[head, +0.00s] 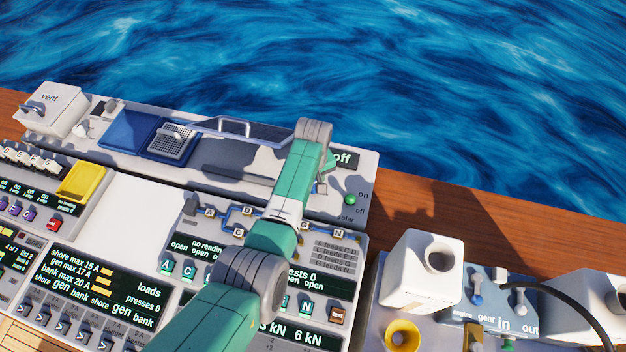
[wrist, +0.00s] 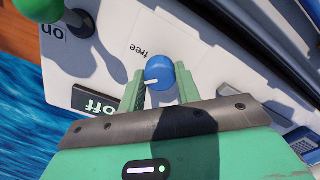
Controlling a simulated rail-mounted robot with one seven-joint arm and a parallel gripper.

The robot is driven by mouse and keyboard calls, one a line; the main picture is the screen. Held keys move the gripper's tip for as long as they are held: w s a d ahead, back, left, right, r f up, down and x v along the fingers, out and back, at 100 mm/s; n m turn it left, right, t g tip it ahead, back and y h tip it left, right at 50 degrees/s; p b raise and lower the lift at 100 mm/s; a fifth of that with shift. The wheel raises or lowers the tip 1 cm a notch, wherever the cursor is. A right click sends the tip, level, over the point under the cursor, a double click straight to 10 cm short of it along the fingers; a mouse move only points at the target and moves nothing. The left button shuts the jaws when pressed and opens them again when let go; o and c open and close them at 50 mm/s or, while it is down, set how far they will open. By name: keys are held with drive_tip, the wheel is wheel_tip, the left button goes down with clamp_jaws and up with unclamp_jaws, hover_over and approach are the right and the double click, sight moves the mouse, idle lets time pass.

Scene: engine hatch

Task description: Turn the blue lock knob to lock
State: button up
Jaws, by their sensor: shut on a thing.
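The blue lock knob (wrist: 159,70) is in the middle of the wrist view, on a white panel. Its white mark lies at the knob's lower left, on the side toward the "off" display. The word "free" (wrist: 142,49) is printed just above the knob; no "lock" label shows. My gripper (wrist: 159,84) is shut on the knob, with one green finger on each side.
A dark display reading "off" (wrist: 95,101) sits left of the knob. A green-tipped lever (wrist: 40,10) stands at upper left and also shows in the head view (head: 350,199). Water lies beyond the wooden edge.

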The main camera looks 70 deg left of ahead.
drive_tip(key=n, duration=0.5)
drive_tip(key=shift+n, duration=2.3)
drive_tip(key=o, duration=1)
wheel_tip(320, 180, up, 8)
drive_tip(key=shift+f+p, duration=0.1)
drive_tip(key=shift+p, duration=0.45)
